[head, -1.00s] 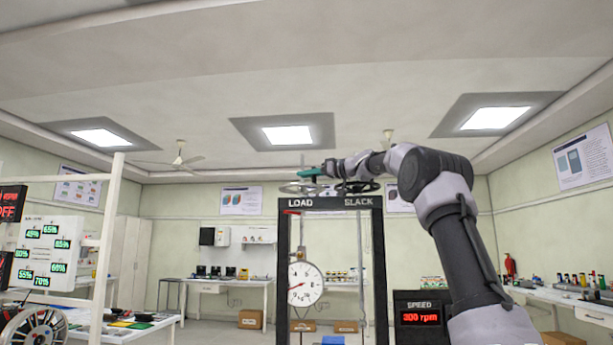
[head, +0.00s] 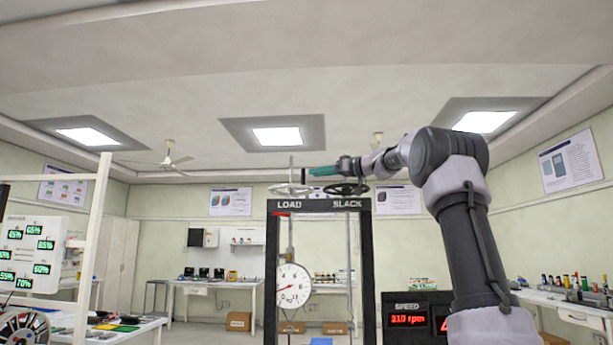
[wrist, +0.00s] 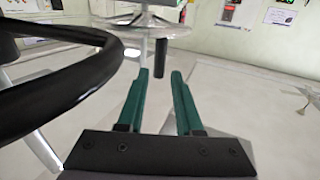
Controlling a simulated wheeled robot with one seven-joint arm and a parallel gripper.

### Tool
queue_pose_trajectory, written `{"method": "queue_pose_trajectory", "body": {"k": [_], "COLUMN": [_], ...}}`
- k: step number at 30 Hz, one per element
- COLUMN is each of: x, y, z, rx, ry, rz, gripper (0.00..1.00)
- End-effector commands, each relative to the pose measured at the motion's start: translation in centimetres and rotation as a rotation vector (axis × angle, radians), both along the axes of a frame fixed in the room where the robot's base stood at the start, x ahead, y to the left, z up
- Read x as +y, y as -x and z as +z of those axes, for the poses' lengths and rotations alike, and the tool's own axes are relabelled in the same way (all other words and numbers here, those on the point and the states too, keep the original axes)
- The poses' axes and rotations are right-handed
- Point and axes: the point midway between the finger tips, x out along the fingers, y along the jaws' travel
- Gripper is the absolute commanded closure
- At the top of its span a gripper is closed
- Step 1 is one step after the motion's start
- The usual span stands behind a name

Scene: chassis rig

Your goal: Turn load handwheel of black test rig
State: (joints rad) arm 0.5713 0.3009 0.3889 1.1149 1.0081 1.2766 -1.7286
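The black test rig (head: 371,270) stands ahead, with LOAD and SLACK lettered on its top beam. The pale metal load handwheel (head: 291,189) sits above LOAD; it also shows at the top of the wrist view (wrist: 118,22). A dark handle (wrist: 161,58) hangs below its rim. My gripper (head: 312,171) is at wheel height, just right of the load wheel. In the wrist view, my gripper's (wrist: 160,76) two green fingers are apart, with the handle in line with the gap at their tips. I cannot tell whether it is between them. Nothing is gripped.
The black SLACK handwheel (head: 347,189) is below my wrist; its rim (wrist: 60,85) fills the wrist view's left side, close to the fingers. A dial gauge (head: 292,286) hangs inside the frame. A speed display (head: 408,320) stands to the right.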

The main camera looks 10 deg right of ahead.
Motion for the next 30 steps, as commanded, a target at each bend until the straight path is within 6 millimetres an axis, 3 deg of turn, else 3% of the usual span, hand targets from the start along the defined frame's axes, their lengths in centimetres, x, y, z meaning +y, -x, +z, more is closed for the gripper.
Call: {"method": "queue_pose_trajectory", "body": {"k": [5, 13, 15, 16, 17, 20, 24, 27, 30], "x": [-1.1, -1.2, -1.0, -0.7, -0.2, 1.4, 3.0, 3.0, 2.1], "y": [0.9, 1.0, 1.0, 1.1, 1.3, 1.4, 1.6, 2.4, 3.5], "z": [0.0, 0.0, -0.1, -0.3, -0.7, -2.9, -7.7, -10.6, -11.6], "rx": [-0.001, -0.001, 0.004, 0.013, 0.028, 0.094, 0.19, 0.22, 0.188], "ry": [-0.001, -0.001, 0.003, 0.009, 0.02, 0.098, 0.333, 0.549, 0.754], "rz": [-0.001, 0.0, 0.0, -0.002, -0.004, -0.036, -0.15, -0.273, -0.402], "gripper": [0.66, 0.66, 0.92, 1.0, 1.0, 1.0, 1.0, 1.0, 1.0]}}
